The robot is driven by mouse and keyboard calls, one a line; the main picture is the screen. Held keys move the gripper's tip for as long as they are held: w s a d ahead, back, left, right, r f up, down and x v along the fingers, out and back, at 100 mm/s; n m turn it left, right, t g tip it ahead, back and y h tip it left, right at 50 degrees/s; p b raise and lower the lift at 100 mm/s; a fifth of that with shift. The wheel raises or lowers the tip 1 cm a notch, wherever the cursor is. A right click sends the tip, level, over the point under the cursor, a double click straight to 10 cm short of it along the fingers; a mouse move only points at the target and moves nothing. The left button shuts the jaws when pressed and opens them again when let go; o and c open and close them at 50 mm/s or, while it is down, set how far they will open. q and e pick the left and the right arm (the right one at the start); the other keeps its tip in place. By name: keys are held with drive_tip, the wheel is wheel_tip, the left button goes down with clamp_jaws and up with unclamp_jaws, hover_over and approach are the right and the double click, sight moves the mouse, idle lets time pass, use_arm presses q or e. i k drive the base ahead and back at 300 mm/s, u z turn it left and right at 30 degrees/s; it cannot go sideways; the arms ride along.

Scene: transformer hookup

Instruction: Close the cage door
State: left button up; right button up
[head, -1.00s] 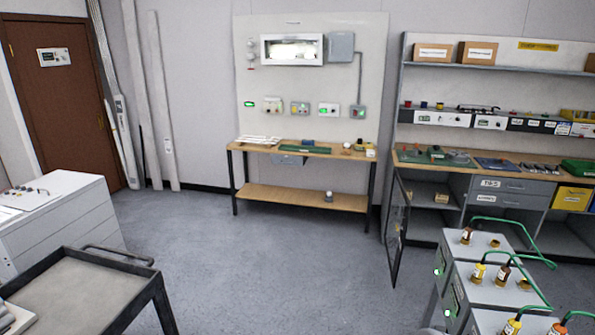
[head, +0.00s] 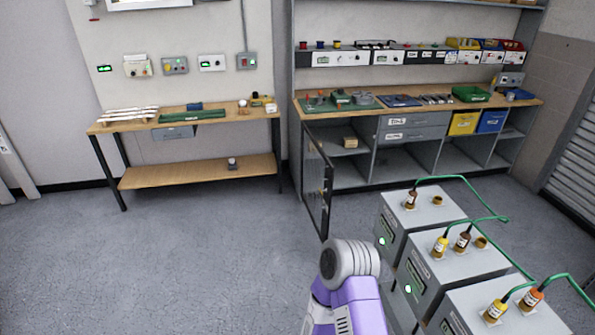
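The cage door (head: 318,183) is a dark-framed panel in the middle of the head view. It stands open, swung out into the room from the left end of the right-hand workbench, upright above the floor. The shelf compartment (head: 348,165) beside it is open to view and holds a small tan box (head: 350,142). Neither of my grippers is in view. Only a purple and grey part of one of my arms shows at the bottom centre, in front of the door's lower end and apart from it as far as I can tell.
Grey transformer boxes (head: 423,208) with bottle-like terminals and green cables (head: 470,184) stand at the lower right, close to my arm. A wooden workbench (head: 200,172) stands against the wall at the left. The floor (head: 170,260) left of the door is clear.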

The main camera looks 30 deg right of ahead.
sight(329, 169)
drive_tip(key=z, duration=1.05)
drive_tip(key=i, duration=1.5)
drive_tip(key=u, duration=0.5)
drive_tip(key=i, duration=1.6)
drive_tip(key=z, duration=0.15)
